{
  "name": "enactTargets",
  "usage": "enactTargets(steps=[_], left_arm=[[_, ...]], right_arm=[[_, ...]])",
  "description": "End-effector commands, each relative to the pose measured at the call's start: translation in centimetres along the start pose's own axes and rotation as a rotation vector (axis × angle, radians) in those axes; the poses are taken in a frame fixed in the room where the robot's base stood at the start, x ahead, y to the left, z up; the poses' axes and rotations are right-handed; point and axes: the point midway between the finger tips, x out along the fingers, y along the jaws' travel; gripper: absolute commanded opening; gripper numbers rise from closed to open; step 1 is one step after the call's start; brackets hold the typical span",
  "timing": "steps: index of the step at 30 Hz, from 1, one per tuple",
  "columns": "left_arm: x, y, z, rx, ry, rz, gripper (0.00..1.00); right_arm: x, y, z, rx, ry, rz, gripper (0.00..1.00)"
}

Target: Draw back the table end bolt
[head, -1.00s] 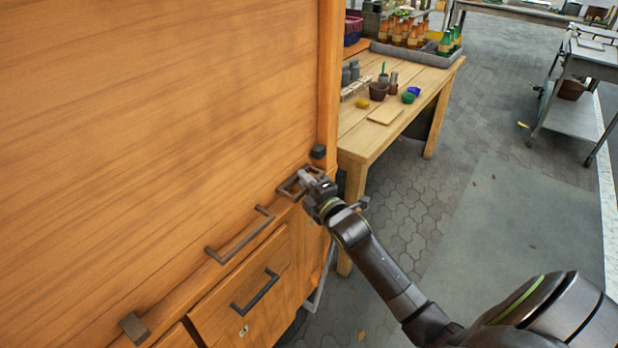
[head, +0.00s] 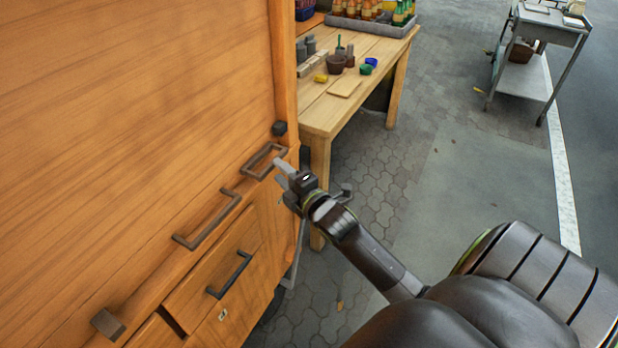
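A brown rectangular metal loop (head: 251,173) lies on the ledge of the wooden cabinet, close to the corner by the workbench. It looks like the bolt's handle, but I cannot tell for sure, nor how far any bolt is drawn. My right gripper (head: 283,178) is just right of and below the loop's right end. One pale finger points up-left toward the loop, seemingly just clear of it. The other finger is hard to make out, and nothing is seen held. My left gripper is not in view.
A longer bracket handle (head: 208,222) sits further left on the ledge, above a drawer with a dark handle (head: 230,275). Small dark blocks (head: 279,128) and (head: 108,323) stick out of the cabinet. A wooden workbench (head: 318,118) with bottles and pots stands behind.

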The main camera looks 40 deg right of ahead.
Motion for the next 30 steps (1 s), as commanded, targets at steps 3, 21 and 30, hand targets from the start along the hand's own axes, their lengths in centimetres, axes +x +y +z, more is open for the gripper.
enactTargets(steps=[3,21,30], left_arm=[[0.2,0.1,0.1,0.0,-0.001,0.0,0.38],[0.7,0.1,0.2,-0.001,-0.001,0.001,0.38],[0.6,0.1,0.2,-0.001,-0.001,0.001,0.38]], right_arm=[[-2.8,-0.1,0.0,-0.002,0.0,-0.002,0.38],[-11.0,-0.1,-0.1,-0.001,0.001,0.0,0.38],[-11.1,0.0,-0.1,0.0,0.001,0.0,0.38]])
